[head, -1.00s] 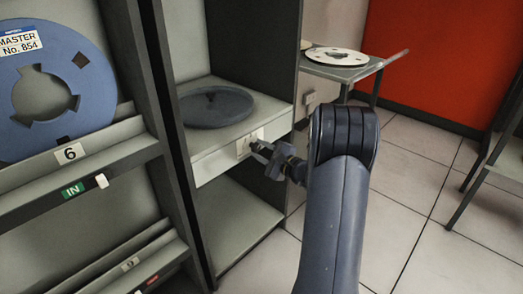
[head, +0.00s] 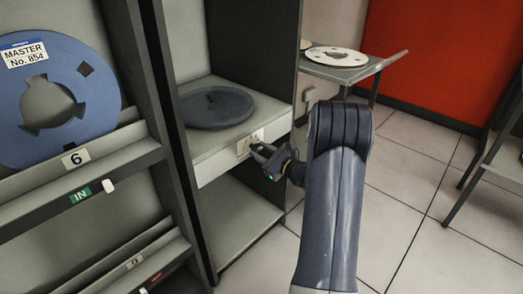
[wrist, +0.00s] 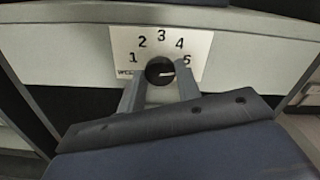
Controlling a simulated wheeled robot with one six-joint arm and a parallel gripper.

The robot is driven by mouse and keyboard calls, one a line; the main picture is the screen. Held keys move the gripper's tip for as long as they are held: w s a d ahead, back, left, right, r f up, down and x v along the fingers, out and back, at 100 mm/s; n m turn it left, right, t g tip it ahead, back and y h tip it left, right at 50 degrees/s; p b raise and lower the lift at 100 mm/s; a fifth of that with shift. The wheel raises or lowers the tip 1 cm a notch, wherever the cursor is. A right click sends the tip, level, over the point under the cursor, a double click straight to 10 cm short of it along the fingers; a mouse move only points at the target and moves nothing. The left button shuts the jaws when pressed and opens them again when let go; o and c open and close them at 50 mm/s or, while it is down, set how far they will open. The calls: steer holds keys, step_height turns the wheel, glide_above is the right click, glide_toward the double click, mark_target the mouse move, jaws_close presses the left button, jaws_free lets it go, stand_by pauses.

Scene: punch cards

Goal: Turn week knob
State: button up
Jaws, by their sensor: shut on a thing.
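The week knob (wrist: 160,69) is a dark round knob on a pale plate (wrist: 118,40) marked 1 to 5 on the front edge of a cabinet shelf. A light pointer line on the knob points to the right, toward the 5. My gripper (wrist: 160,84) is shut on the knob, with one finger on each side of it. In the head view my gripper (head: 256,151) reaches the plate (head: 244,145) from the right; the knob itself is hidden there by the fingers.
A dark round disc (head: 215,108) lies on the shelf above the plate. A blue reel (head: 90,100) labelled MASTER No. 854 stands in the left rack. A small table (head: 372,68) with a white reel (head: 336,56) stands behind.

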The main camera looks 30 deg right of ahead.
steer(key=shift+f, duration=0.1)
stand_by(0.3)
steer(key=o, duration=1)
steer(key=shift+c, duration=0.2)
steer(key=p+v, duration=0.2)
steer(key=v, duration=0.8)
steer(key=shift+s, duration=0.4)
steer(key=shift+w+d, duration=0.1)
steer(key=b+x, duration=0.2)
steer(key=x, duration=0.9)
